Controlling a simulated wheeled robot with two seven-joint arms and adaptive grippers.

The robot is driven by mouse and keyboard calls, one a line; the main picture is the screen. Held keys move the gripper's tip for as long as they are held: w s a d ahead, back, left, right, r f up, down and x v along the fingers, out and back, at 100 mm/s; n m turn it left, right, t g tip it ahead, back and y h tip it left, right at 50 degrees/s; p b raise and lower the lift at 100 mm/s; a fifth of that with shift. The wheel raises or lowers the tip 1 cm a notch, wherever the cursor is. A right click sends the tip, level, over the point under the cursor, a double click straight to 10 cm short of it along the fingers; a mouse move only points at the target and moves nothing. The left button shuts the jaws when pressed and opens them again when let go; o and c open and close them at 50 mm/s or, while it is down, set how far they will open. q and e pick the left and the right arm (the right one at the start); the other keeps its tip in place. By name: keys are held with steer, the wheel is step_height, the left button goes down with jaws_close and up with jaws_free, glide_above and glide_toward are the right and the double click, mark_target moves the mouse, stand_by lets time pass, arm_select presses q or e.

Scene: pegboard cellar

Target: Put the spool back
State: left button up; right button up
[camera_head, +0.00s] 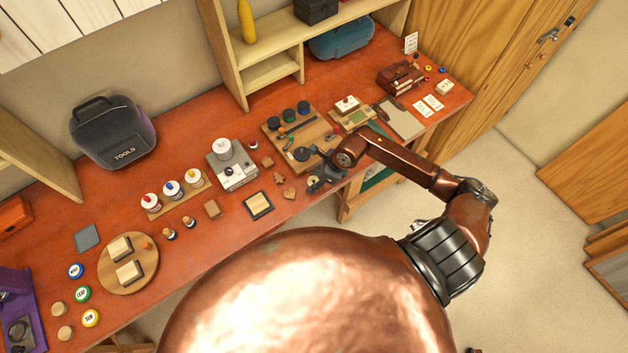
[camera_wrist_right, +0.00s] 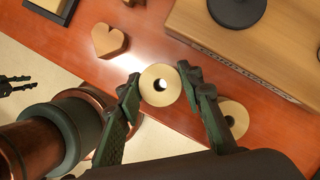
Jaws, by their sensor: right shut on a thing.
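The spool (camera_wrist_right: 160,85) is a pale cream disc with a round centre hole. In the right wrist view it sits between the two fingers of my right gripper (camera_wrist_right: 163,90), which is shut on it. A second pale ring-shaped piece (camera_wrist_right: 236,118) is partly hidden behind the right-hand finger. In the head view my right gripper (camera_head: 326,180) is at the front edge of the red bench, and the arm hides part of this spot. A dark pronged shape at the left edge of the right wrist view looks like my left gripper (camera_wrist_right: 18,84), too small to read.
A wooden board (camera_head: 272,133) with dark round pieces lies just behind the right gripper. A wooden heart (camera_head: 289,194) lies beside it, also seen in the right wrist view (camera_wrist_right: 108,40). A grey device (camera_head: 232,170) and a framed tile (camera_head: 258,205) stand left.

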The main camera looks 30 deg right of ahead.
steer(key=shift+f, duration=0.15)
steer(key=o, duration=0.9)
steer(key=shift+r, duration=0.2)
steer(key=shift+s+d+r, duration=0.1)
steer(key=shift+d+r, duration=0.05)
steer(key=shift+r, duration=0.15)
steer(key=b+v, duration=0.2)
steer(key=v, duration=0.9)
steer(key=shift+r, duration=0.2)
